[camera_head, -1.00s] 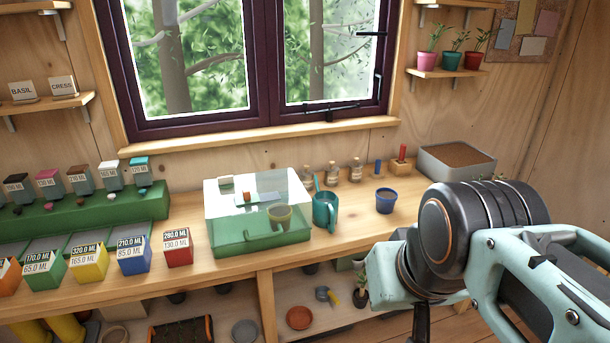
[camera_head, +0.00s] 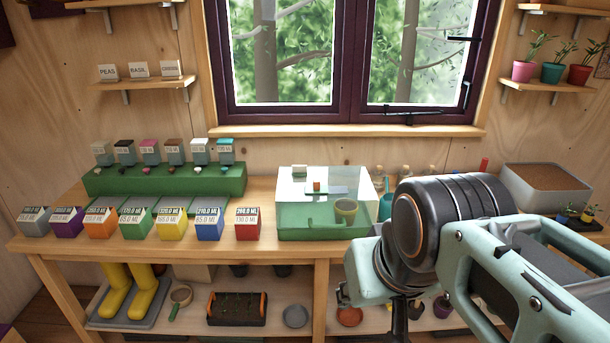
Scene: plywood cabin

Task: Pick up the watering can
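A teal vessel (camera_head: 386,206), which looks like the watering can, stands on the workbench just right of the clear-lidded green box. Only a narrow strip of it shows; my arm hides the rest. My arm fills the lower right of the view in front of the bench. A dark part below the arm (camera_head: 399,322) may belong to my gripper, but its fingertips cannot be made out. I see nothing held.
The clear-lidded green box (camera_head: 298,222) holds a small pot. Several coloured labelled boxes line the bench's front left, before a green dispenser rack (camera_head: 165,181). A soil tray (camera_head: 546,188) stands at the right. The lower shelf holds yellow boots (camera_head: 142,292) and a planter.

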